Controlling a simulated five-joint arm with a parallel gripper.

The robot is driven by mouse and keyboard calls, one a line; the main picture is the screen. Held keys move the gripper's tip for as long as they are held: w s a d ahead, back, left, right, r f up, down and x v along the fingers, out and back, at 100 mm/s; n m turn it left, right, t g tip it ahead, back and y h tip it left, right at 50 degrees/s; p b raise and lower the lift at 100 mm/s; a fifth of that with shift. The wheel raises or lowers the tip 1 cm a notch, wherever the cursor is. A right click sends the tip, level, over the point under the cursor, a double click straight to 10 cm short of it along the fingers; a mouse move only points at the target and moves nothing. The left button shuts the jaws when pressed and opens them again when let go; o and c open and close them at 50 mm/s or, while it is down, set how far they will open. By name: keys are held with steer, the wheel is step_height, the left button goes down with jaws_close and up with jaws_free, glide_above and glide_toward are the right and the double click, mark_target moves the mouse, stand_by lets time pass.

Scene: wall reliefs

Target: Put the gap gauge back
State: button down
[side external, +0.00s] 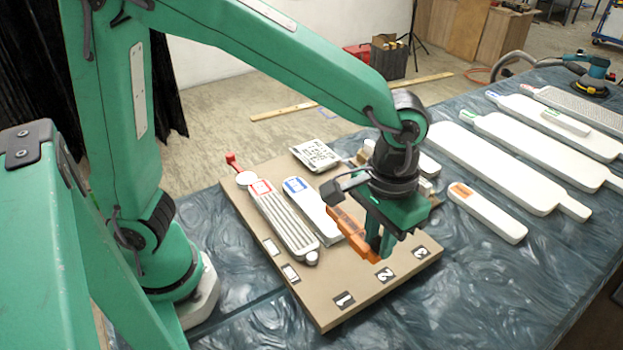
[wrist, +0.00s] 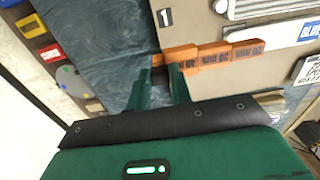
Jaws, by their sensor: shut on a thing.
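The orange gap gauge (side external: 350,232) is a long stepped bar with dark printed markings. My gripper (side external: 377,243) is shut on it near one end, over the tan board (side external: 320,312). In the wrist view, the gauge (wrist: 215,57) stretches right from my gripper (wrist: 163,66), its printing upside down. Whether the gauge touches the board cannot be told. The board carries number plates 1 (side external: 344,299), 2 (side external: 385,274) and 3 (side external: 420,252) along its front edge.
A ribbed red-labelled tool (side external: 283,221) and a blue-labelled tool (side external: 313,211) lie on the board left of the gauge. A printed card (side external: 315,155) lies behind them. Several white paddles (side external: 500,165) lie right on the dark blue table (side external: 470,290). The table's front is clear.

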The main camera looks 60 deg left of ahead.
steer(key=w+a, duration=0.6)
steer(key=w, duration=0.4)
steer(key=shift+w+f, duration=0.2)
steer(key=shift+w, duration=0.15)
steer(key=shift+a, duration=0.1)
steer(key=w+a+f, duration=0.2)
steer(key=a, duration=0.1)
steer(key=w+a+f, duration=0.2)
steer(key=w+a, duration=0.1)
steer(key=w+a+f, duration=0.2)
steer(key=a+f, duration=0.1)
steer(key=shift+w, duration=0.15)
steer(key=shift+f, duration=2)
steer(key=shift+f, duration=0.1)
steer(key=c, duration=1.3)
jaws_free()
steer(key=shift+o, duration=0.2)
